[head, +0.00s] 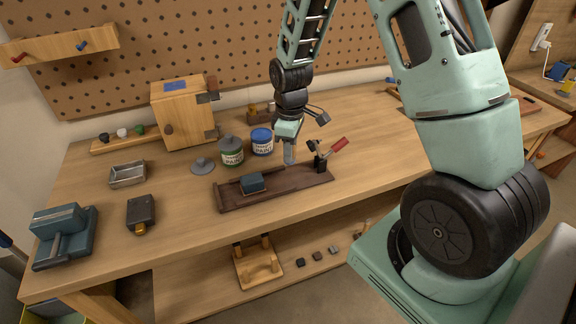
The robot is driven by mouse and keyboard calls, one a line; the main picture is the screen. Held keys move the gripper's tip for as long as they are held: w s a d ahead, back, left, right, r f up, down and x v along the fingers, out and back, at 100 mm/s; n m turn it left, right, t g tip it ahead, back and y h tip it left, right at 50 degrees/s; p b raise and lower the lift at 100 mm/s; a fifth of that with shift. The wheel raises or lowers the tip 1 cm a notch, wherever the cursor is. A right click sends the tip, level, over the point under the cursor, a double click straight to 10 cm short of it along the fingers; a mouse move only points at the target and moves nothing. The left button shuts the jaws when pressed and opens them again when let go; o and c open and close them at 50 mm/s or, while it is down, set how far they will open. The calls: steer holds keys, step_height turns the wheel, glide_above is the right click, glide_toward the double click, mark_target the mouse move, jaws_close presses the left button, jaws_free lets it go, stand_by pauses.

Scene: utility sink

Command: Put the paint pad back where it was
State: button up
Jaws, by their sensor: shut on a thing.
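My gripper (289,143) hangs over the back edge of a long dark wooden board, near its right part. It is shut on a small pale grey piece, which I take to be the paint pad (290,156); the piece is small and partly hidden by the jaws. I cannot tell whether its lower end touches the board or hangs just above it.
Green (231,151) and blue (262,142) paint cans stand behind. A wooden box (184,115), metal tray (127,175) and vise (64,236) are left. The bench front is clear.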

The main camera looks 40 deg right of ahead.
steer(key=shift+f+p, duration=0.45)
steer(key=shift+f, duration=2.6)
steer(key=shift+f, duration=0.2)
steer(key=o, duration=0.9)
steer(key=shift+o, duration=0.2)
steer(key=shift+r, duration=0.2)
